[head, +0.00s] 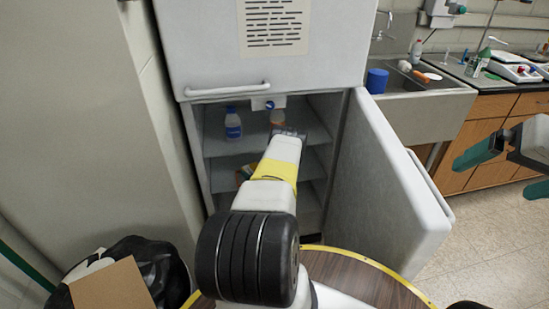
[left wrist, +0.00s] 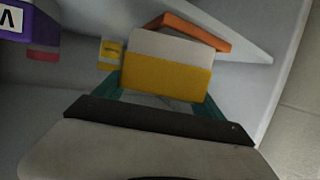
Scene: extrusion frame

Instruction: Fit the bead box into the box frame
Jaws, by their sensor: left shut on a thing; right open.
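In the left wrist view, a block-shaped thing with a grey-white upper part and a yellow lower part (left wrist: 165,78) sits between the teal fingers of my left gripper (left wrist: 160,98). The gripper is shut on it. I cannot tell whether it is the bead box. My right gripper (head: 490,178) is open and empty at the right edge, outside the cabinet. I cannot make out a box frame in either view.
A blue-labelled bottle (head: 232,124) stands on the upper shelf, left of my gripper. The cabinet door (head: 385,190) stands open to the right. An orange piece (left wrist: 196,30) shows behind the held thing. A round wooden table (head: 360,278) is in front; a sink (head: 425,92) is at right.

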